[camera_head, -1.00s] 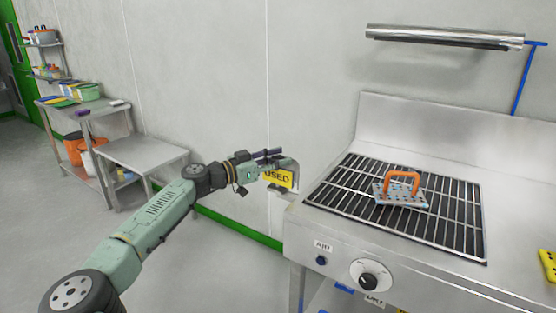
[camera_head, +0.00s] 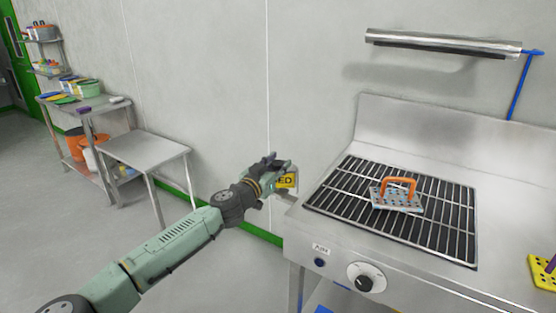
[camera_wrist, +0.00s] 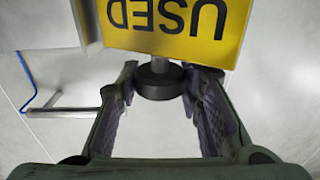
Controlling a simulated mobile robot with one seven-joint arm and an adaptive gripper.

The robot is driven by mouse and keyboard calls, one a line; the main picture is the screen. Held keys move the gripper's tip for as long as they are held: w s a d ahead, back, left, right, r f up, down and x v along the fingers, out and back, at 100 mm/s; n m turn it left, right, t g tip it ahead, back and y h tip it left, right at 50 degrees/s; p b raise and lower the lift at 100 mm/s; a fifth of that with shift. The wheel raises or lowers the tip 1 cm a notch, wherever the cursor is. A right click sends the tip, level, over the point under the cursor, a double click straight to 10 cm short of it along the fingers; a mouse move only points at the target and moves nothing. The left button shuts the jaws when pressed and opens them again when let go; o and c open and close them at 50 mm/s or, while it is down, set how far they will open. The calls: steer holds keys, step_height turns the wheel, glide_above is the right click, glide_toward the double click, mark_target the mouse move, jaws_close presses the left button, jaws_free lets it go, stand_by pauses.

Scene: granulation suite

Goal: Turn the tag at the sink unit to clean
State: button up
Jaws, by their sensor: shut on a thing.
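The tag (camera_head: 287,181) is a yellow plate with black letters, at the left end of the sink unit (camera_head: 400,245). In the wrist view the tag (camera_wrist: 170,28) reads USED upside down, and its top edge is cut off. A dark round knob (camera_wrist: 158,80) on a short stem sits just below it. My gripper (camera_head: 277,172) is at the tag and hides part of it. In the wrist view my gripper's fingers (camera_wrist: 160,88) stand on both sides of the knob and are shut on it.
A perforated plate with an orange handle (camera_head: 396,192) lies on the black grate (camera_head: 440,215) of the unit. A control knob (camera_head: 364,282) is on its front. A steel rail (camera_head: 440,43) is on the wall above. A low steel table (camera_head: 145,150) stands at left.

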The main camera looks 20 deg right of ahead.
steer(key=n+t+y+b, duration=0.1)
steer(key=y, duration=0.1)
steer(key=n+t+y+b, duration=0.1)
steer(key=n+t, duration=0.1)
steer(key=shift+s+d+f+y, duration=0.15)
steer(key=shift+f+y, duration=0.2)
steer(key=shift+y, duration=0.05)
steer(key=n+t+y+b, duration=0.1)
steer(key=n+y+b, duration=0.1)
steer(key=y, duration=0.1)
steer(key=shift+d+t+b, duration=0.1)
steer(key=shift+t+b, duration=0.2)
steer(key=shift+t, duration=0.1)
steer(key=n+y+b, duration=0.1)
steer(key=n+y, duration=0.1)
steer(key=n+t+y+b, duration=0.1)
steer(key=n+y, duration=0.1)
steer(key=y, duration=0.1)
steer(key=shift+r+y+b, duration=0.2)
steer(key=shift+y+b, duration=0.1)
steer(key=shift+a+r+n+y+b, duration=0.15)
steer(key=shift+n+y+b, duration=0.1)
steer(key=shift+n+y, duration=0.35)
steer(key=shift+a+r+n+y+b, duration=0.1)
steer(key=shift+n+y+b, duration=0.2)
steer(key=shift+y, duration=0.5)
steer(key=shift+r+n+y, duration=0.1)
steer(key=shift+n+y, duration=0.2)
